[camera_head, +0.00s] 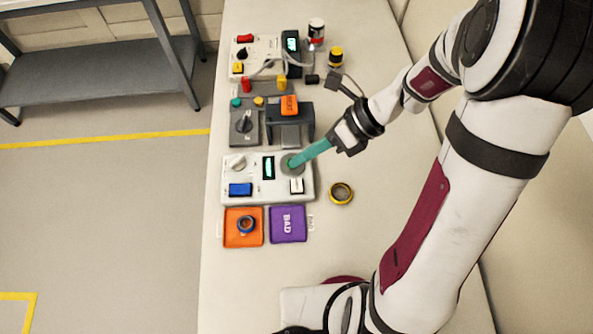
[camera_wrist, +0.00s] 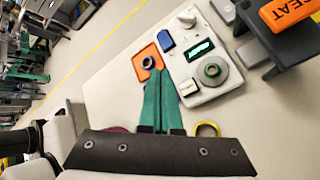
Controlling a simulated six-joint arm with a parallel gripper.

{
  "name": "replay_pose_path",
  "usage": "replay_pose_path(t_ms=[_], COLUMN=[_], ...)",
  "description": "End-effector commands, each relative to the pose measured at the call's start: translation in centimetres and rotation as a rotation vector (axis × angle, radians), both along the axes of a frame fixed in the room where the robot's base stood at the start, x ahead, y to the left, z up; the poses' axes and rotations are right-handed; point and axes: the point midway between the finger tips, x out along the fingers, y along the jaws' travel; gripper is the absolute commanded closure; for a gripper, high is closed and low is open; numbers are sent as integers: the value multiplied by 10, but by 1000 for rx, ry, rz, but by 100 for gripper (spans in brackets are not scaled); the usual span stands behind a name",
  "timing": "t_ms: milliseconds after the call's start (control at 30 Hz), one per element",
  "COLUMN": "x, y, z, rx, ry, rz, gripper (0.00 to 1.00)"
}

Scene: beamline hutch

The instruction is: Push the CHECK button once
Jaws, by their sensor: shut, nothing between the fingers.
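A white panel (camera_head: 255,198) lies on the bench with a blue button (camera_head: 240,189), a white square button (camera_head: 297,186), a pale knob, a lit display (camera_head: 268,167) and a round grey disc. No CHECK label is readable, so I cannot tell which button bears it. My gripper (camera_head: 293,163) is shut and empty, its teal fingers appearing over the grey disc in the head view. In the wrist view, the fingers (camera_wrist: 160,73) show apart from the blue button (camera_wrist: 166,40), with the white button (camera_wrist: 188,88) just right of them and the disc (camera_wrist: 212,71) uncovered.
An orange tray (camera_head: 230,238) holding a blue ring and a purple tray (camera_head: 287,236) marked BAD lie in front of the panel. A yellow tape ring (camera_head: 341,193) lies right.

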Motion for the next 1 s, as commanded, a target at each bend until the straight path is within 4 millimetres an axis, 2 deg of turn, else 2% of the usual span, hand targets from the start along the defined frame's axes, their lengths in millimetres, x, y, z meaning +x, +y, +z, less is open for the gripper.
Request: replay_pose_path(t_ms=[167, 600, 800, 1000], x=[0, -1, -1, 0], y=[0, 0, 0, 0], z=[-15, -76, -87, -87], rx=[2, 0, -1, -1], ry=[2, 1, -1, -1], rz=[1, 3, 3, 3], gripper=[100, 100, 100, 100])
